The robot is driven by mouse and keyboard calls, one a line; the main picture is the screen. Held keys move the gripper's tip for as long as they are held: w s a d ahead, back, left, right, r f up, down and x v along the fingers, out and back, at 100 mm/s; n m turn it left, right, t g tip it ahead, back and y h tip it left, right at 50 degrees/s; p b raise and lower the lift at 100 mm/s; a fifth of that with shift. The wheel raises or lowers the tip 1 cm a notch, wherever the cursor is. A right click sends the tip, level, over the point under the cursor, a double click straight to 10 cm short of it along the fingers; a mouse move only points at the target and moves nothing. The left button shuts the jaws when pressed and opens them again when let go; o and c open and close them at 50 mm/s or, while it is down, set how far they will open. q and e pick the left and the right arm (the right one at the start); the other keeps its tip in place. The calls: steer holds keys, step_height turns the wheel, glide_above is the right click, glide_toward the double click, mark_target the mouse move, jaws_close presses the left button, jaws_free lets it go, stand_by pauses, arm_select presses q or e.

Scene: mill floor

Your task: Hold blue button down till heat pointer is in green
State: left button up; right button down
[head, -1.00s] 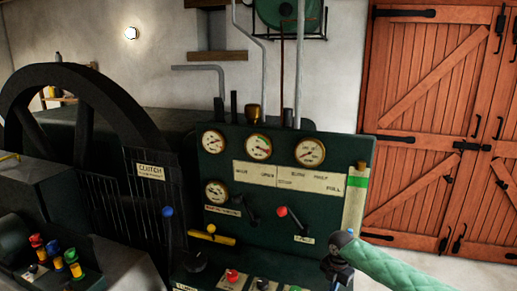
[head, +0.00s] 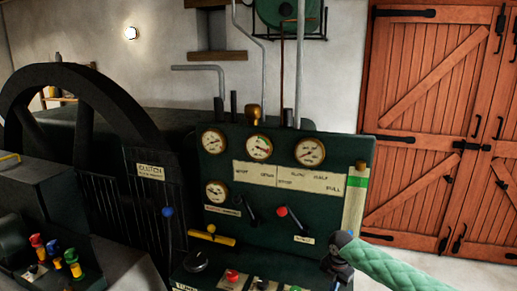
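The dark green control panel (head: 265,222) stands in front of me. Its upper middle gauge (head: 259,147) has a coloured dial with green and red on it; the pointer's exact place and the label are too small to read. A small blue patch (head: 351,288) shows at the bottom edge under my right gripper; I cannot tell whether it is the blue button. My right gripper (head: 338,270), below the green quilted sleeve, points down over the right end of the lower button row. Its fingers are too dark to tell open from shut, or whether they touch anything. My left gripper is out of view.
Other gauges (head: 310,151), a red-knobbed lever (head: 282,212) and a yellow handle (head: 212,237) are on the panel. A blue-knobbed lever (head: 168,212) stands left of it, beside the black flywheel (head: 85,85). A red button (head: 232,275) sits in the lower row.

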steer(key=shift+f+b, duration=0.4)
steer(key=shift+f, duration=1)
stand_by(6.6)
